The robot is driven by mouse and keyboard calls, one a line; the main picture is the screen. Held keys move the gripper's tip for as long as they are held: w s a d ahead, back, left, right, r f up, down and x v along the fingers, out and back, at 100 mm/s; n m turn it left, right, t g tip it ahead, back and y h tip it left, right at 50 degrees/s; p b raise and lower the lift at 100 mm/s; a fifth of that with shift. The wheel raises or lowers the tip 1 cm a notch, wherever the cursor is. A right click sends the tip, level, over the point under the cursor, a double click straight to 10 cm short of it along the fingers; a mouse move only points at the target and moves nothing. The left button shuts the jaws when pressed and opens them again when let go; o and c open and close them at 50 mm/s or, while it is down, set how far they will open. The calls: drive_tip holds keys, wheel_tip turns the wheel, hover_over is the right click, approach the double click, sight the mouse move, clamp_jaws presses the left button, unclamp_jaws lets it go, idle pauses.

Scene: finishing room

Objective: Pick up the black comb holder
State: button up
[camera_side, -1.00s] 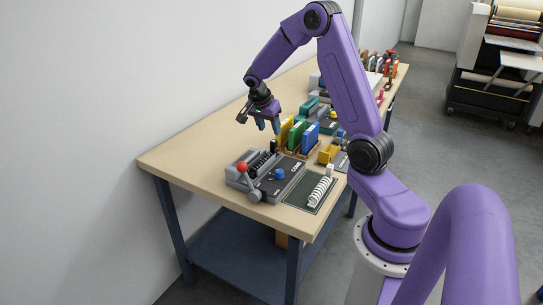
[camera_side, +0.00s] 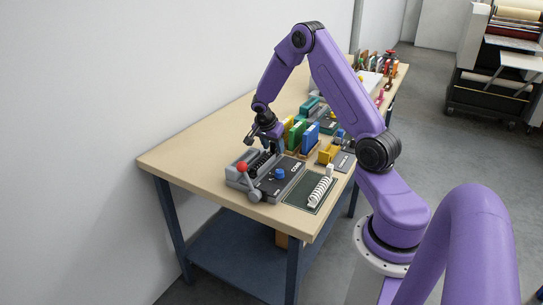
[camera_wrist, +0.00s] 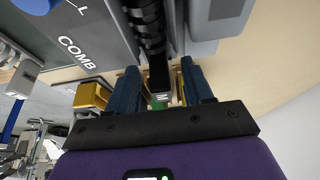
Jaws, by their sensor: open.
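A black block (camera_wrist: 159,74), which looks like the comb holder, shows in the wrist view at the near end of a black ribbed comb (camera_wrist: 148,28). My gripper (camera_wrist: 160,84) is open, with one blue finger on each side of the block. I cannot tell whether either finger touches it. In the side view my gripper (camera_side: 272,146) is low at the back end of the grey comb machine (camera_side: 262,192). There the fingers and wrist mostly hide the block.
The machine has a red-knobbed lever (camera_side: 242,168) and a blue knob (camera_side: 280,174). Yellow, green and blue upright binders (camera_side: 299,134) stand close right of my gripper. A green mat (camera_side: 312,192) with a white comb lies at the front right. The table's left side is clear.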

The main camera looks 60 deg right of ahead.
clamp_jaws()
drive_tip(key=shift+r, duration=0.15)
drive_tip(key=shift+r, duration=0.55)
wheel_tip(320, 180, up, 2)
drive_tip(key=shift+r, duration=0.1)
drive_tip(key=s+a+r, duration=0.7)
drive_tip(key=s+r, duration=0.2)
drive_tip(key=s, duration=0.2)
drive_tip(key=shift+s+a+r, duration=0.15)
drive_tip(key=shift+s, duration=0.25)
